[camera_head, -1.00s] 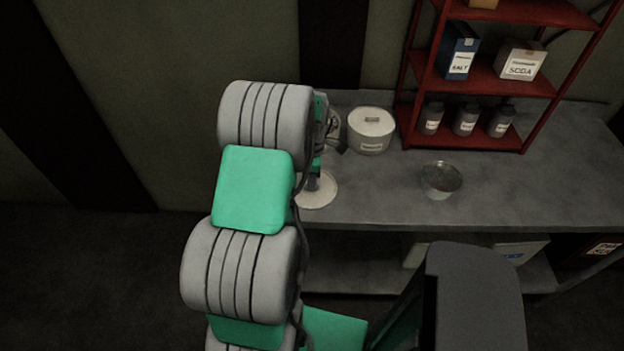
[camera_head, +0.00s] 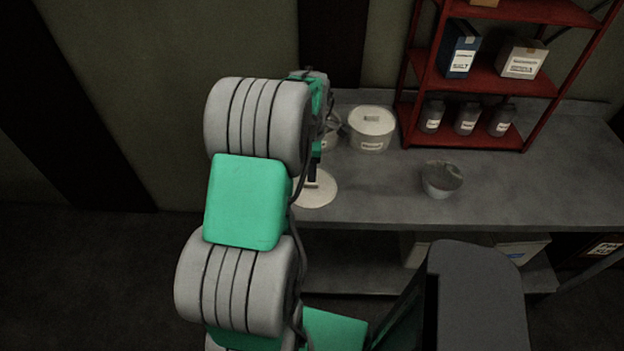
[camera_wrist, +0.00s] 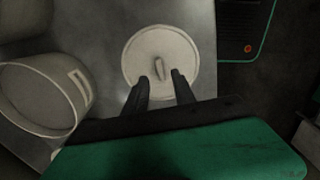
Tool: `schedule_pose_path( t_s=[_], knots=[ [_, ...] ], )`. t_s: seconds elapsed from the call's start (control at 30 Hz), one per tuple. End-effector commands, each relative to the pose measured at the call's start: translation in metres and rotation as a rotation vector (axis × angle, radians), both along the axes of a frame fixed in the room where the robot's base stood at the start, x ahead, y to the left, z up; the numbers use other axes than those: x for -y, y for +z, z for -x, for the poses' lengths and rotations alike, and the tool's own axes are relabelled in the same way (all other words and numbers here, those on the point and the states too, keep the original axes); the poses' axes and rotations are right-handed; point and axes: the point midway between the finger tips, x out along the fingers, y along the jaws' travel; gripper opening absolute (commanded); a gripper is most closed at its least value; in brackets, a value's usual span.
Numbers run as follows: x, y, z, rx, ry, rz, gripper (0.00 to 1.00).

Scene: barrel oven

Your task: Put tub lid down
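The round, pale tub lid (camera_head: 322,194) lies flat on the grey worktop near its front edge, knob side up. In the wrist view the lid (camera_wrist: 143,55) shows a small raised knob (camera_wrist: 160,70) at its middle. My gripper (camera_wrist: 161,76) is open and empty, its two dark fingers apart over the near part of the lid with the knob between and just beyond their tips. In the head view my gripper (camera_head: 313,176) is above the lid, partly hidden by my arm. An open pale tub (camera_wrist: 75,115) stands left of the lid in the wrist view.
A lidded white tub (camera_head: 371,140) stands at the back, next to a red shelf (camera_head: 478,140) holding boxes and several small jars. A metal bowl (camera_head: 441,187) sits right of the lid. The worktop (camera_head: 540,185) is clear farther right.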

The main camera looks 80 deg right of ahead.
Motion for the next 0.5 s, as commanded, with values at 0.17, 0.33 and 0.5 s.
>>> schedule_pose_path(
  t_s=[0.17,0.33,0.5],
  knots=[
    [0.000,0.044,0.000,0.000,0.000,0.004,0.32],
    [0.000,0.067,0.000,0.000,0.000,0.000,0.32],
    [-0.005,0.074,-0.014,0.001,0.003,0.005,0.32]
  ],
)
